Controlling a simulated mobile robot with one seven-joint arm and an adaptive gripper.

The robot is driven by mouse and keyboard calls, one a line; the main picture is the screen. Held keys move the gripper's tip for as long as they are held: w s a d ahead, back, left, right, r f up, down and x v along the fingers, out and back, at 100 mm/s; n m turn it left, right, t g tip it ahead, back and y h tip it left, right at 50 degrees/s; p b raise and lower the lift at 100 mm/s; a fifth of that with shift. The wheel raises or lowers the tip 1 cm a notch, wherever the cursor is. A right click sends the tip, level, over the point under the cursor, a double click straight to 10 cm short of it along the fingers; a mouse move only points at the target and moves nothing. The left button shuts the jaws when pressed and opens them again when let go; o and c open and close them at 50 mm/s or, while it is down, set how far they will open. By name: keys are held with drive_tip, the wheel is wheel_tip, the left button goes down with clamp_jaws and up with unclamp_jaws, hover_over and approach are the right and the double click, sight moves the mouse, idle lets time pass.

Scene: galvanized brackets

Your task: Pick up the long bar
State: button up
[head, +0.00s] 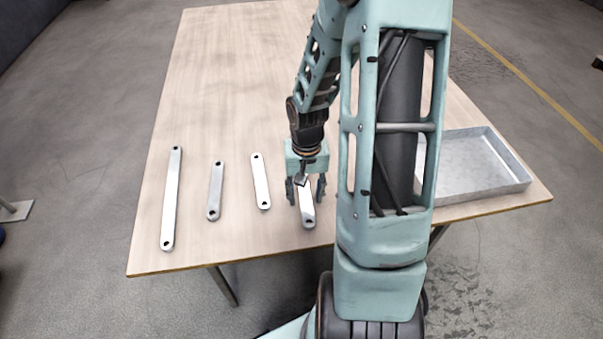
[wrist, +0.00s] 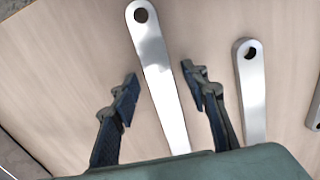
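The long bar (head: 171,200) is a flat silver strip with a dark hole at each end. It lies at the far left of the row on the table, well to the left of my gripper (head: 305,189). My gripper is open over the rightmost, shorter bar (head: 308,216). In the wrist view, that bar (wrist: 160,70) runs between the two spread fingers (wrist: 160,80) with a gap on each side. Its near end is hidden by my gripper body. I cannot tell how far the fingertips are above the table.
Two other short bars, one (head: 215,190) and another (head: 261,182), lie between the long bar and my gripper. A grey metal tray (head: 475,202) stands at the right, partly hidden by my arm. The wooden table (head: 225,80) is clear behind the bars.

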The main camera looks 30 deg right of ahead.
clamp_jaws()
drive_tip(key=shift+r, duration=0.1)
